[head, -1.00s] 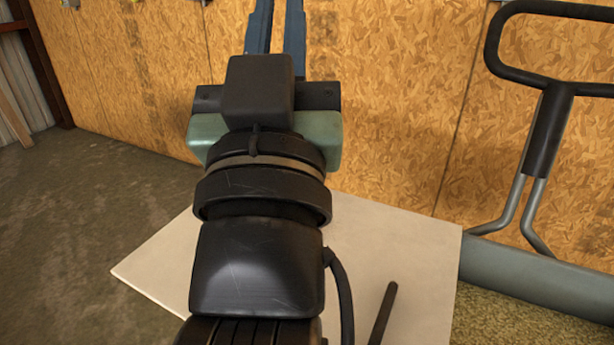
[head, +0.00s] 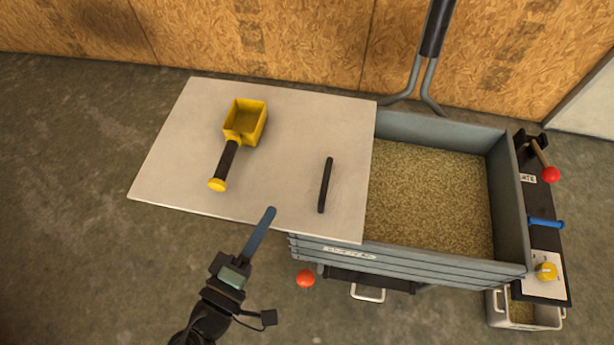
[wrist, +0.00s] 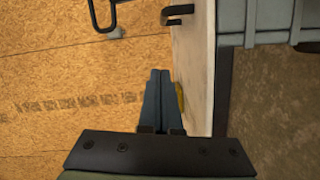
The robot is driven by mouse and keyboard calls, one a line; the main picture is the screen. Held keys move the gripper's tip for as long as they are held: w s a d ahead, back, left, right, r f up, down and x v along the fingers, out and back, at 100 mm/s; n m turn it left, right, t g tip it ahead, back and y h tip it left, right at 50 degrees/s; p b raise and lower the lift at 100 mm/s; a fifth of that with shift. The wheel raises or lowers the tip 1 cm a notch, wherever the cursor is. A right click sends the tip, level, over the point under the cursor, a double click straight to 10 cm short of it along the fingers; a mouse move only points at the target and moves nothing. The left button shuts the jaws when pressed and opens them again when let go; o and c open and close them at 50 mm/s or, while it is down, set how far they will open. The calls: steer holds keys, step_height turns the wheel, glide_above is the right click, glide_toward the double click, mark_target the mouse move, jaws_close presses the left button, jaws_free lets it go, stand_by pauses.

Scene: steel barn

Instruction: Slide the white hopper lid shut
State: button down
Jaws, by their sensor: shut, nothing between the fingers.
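The white lid (head: 290,130) is a flat panel at the left of the grey hopper (head: 440,118). It overhangs to the left, and the hopper's right part stands open, showing grain (head: 430,200). A black bar handle (head: 325,185) sits on the lid near its right edge. My gripper (head: 268,212) is shut and empty, at the lid's front edge in the picture, left of the handle. Whether it touches the lid is not clear. In the wrist view the shut fingers (wrist: 160,75) point along the lid (wrist: 195,60), with the handle (wrist: 178,14) beyond them.
A yellow scoop (head: 245,122) with a black grip lies on the lid. A red knob (head: 305,279) shows below the hopper front. A panel with a red-knobbed lever (head: 550,174), blue handle (head: 545,222) and yellow knob (head: 546,271) is on the right. A white bin (head: 520,312) stands below.

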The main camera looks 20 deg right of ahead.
steer(key=x, duration=0.8)
steer(key=shift+w+d, duration=0.2)
steer(key=shift+w, duration=0.05)
steer(key=d, duration=0.2)
steer(key=s+d, duration=0.1)
steer(key=shift+f, duration=0.3)
steer(key=shift+s+d+f, duration=0.1)
steer(key=shift+s+d, duration=0.2)
steer(key=shift+d, duration=0.15)
steer(key=shift+d, duration=0.1)
